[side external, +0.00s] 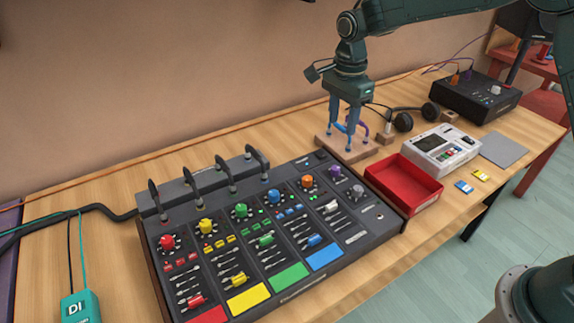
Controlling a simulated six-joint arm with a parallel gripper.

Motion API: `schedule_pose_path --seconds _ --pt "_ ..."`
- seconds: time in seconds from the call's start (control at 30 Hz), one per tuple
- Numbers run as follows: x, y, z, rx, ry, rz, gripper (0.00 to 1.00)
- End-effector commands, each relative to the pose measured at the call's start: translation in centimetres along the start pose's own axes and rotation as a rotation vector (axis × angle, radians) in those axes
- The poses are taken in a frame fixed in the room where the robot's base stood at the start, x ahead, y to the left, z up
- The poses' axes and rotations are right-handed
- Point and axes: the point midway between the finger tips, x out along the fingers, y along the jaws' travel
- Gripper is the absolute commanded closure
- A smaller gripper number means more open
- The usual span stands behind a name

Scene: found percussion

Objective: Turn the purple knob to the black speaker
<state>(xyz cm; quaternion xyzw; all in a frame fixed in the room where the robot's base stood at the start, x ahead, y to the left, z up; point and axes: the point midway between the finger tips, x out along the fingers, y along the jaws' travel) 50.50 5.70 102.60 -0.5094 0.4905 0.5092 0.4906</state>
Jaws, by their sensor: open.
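The purple knob (334,170) is near the top right of the black mixer panel (372,232), right of the orange knob (307,182). Its pointer and the markings around it are too small to read. My gripper (348,140) points down, open, beyond the panel's top right edge. Its fingers are on either side of small blue and purple curved pieces at a wooden block (330,143); I cannot tell whether they touch. A black speaker is not clearly identifiable; a dark box shape (510,27) stands at the upper right, partly cut off.
A red tray (425,196), a white device (432,160) and headphones (403,122) lie right of my gripper. A black unit with plugs (480,100) is at the back right. Upright black handles (223,172) line the mixer's rear. A teal DI box (80,308) is at front left.

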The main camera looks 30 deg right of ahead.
Motion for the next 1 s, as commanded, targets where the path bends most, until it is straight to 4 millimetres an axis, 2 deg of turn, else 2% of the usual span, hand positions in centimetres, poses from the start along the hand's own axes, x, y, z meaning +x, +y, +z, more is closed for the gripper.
schedule_pose_path --seconds 1.0 --pt "0.03 0.01 0.01 -1.463 0.000 0.000 0.56"
